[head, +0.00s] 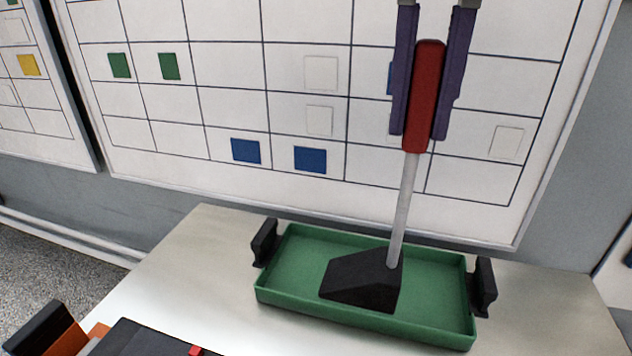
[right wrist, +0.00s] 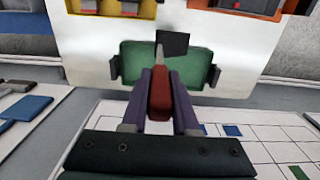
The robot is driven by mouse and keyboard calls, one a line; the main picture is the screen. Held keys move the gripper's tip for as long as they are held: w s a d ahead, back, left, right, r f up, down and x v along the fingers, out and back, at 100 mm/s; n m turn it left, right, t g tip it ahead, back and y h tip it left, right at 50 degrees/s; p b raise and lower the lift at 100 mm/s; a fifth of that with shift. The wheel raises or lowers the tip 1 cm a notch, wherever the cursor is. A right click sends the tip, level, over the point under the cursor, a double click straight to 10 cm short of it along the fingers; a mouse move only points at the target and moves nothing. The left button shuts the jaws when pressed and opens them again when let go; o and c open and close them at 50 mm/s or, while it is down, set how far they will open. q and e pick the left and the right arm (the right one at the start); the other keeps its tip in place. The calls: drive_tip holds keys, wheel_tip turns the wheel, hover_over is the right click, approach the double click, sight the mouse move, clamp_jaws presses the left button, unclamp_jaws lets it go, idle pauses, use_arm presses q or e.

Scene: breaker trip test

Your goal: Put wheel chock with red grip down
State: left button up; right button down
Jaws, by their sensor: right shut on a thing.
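The wheel chock (head: 360,282) is a black wedge with a pale rod and a red grip (head: 425,90) on top. My right gripper (head: 421,134) has its purple fingers shut on the red grip, one on each side. The rod leans slightly. The black wedge is within the outline of a green tray (head: 300,258) with black side handles; I cannot tell whether it touches the tray floor. The right wrist view also shows the red grip (right wrist: 159,98) between the fingers and the tray (right wrist: 190,69) beyond. My left gripper is not in view.
The tray stands on a pale table (head: 185,270) in front of a whiteboard (head: 240,185) with a grid and coloured squares. A dark and orange object (head: 50,328) is at the lower left.

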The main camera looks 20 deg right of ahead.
sight(391, 265)
wheel_tip(391, 265, down, 15)
drive_tip(key=shift+r, duration=0.1)
idle(0.4)
drive_tip(key=c, duration=0.7)
unclamp_jaws()
